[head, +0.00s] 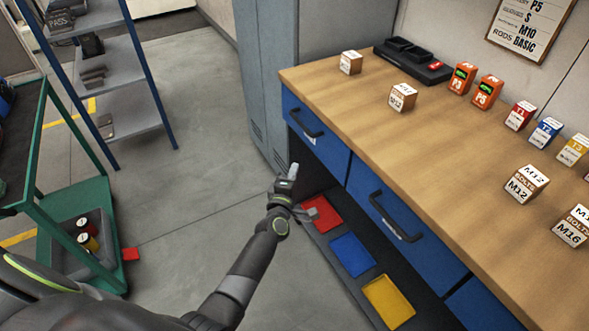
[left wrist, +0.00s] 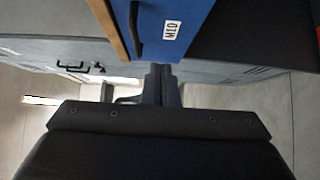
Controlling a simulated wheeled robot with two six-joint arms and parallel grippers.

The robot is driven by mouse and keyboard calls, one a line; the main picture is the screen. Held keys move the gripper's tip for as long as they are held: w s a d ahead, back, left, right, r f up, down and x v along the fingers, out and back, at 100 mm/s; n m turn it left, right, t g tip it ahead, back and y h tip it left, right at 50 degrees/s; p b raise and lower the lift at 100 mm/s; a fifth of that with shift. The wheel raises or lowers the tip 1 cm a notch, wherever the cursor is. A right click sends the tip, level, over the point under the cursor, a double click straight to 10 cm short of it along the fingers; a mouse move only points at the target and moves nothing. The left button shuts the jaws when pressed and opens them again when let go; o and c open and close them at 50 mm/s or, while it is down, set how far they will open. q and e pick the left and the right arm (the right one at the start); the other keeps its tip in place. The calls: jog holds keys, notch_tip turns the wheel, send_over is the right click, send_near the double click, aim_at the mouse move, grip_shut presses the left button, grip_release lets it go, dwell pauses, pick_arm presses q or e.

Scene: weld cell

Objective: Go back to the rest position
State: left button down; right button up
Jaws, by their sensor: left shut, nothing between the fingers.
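My left gripper (head: 293,172) is shut and empty. It is held out in front of the blue workbench drawer (head: 317,138), left of the bench and above the floor. Its closed fingers (left wrist: 162,85) also show in the left wrist view, below a blue drawer front (left wrist: 190,38) with a dark handle and a white label. A gap between the fingers and the drawer cannot be judged exactly. My right gripper is not in view.
The wooden bench top (head: 380,125) holds boxes and orange chargers. Red (head: 322,214), blue (head: 352,254) and yellow (head: 388,301) trays lie on the low shelf. A green cart (head: 88,187) and a blue-framed rack (head: 137,95) stand left. Grey floor (head: 205,130) between is clear.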

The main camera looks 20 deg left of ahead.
pick_arm(q)
jog(key=shift+s, duration=0.2)
jog(key=s+a+f+m+g+h, duration=0.15)
jog(key=s+f+m+g, duration=0.3)
jog(key=s+f, duration=0.75)
jog(key=s+a+f+m+g+y, duration=0.15)
jog(key=s+f+m+g, duration=0.35)
jog(key=s+f, duration=0.75)
jog(key=s+a+f+m+g, duration=0.2)
jog(key=s+f, duration=0.3)
jog(key=s, duration=0.5)
jog(key=s+a+f+m+g, duration=0.2)
jog(key=s+f, duration=0.4)
jog(key=s, duration=0.4)
jog(key=s+a+f+m+g, duration=0.2)
jog(key=s+f+m, duration=0.3)
jog(key=s, duration=0.5)
jog(key=shift+s+a+f+g, duration=0.2)
jog(key=shift+g, duration=0.45)
